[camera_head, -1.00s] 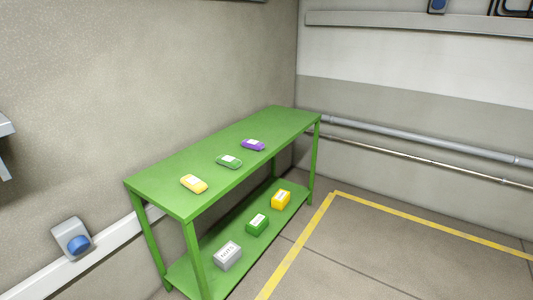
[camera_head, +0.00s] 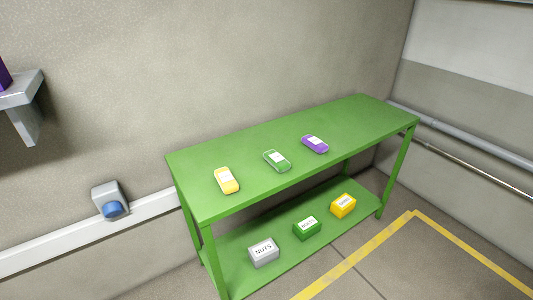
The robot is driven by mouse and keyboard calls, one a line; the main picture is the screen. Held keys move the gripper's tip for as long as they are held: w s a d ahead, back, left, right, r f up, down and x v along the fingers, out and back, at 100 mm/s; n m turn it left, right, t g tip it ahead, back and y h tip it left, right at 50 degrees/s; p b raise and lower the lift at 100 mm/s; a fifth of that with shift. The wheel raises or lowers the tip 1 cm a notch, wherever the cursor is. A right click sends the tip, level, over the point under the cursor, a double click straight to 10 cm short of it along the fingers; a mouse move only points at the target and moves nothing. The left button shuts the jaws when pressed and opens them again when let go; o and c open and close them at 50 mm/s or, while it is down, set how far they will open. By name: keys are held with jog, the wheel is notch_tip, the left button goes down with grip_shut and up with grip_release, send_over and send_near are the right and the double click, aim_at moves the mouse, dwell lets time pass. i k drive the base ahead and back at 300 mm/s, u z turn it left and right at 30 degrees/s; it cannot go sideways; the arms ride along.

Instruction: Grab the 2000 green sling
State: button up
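A green sling (camera_head: 277,160) with a white label lies flat on the top of the green table (camera_head: 240,142). It is the middle one of three slings in a row. The yellow sling (camera_head: 227,180) lies to its left and the purple sling (camera_head: 315,144) to its right, each with a white label and apart from it. The print on the labels is too small to read. My gripper is not in view.
The lower shelf holds a grey box marked NUTS (camera_head: 264,252), a green box (camera_head: 307,228) and a yellow box (camera_head: 343,205). A wall stands behind the table. A grey wall bracket (camera_head: 22,95) and a blue socket (camera_head: 112,208) are at left. Floor at right is clear.

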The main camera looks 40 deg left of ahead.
aim_at(279, 162)
jog(key=u, duration=0.4)
jog(key=i, duration=1)
jog(key=u, duration=0.45)
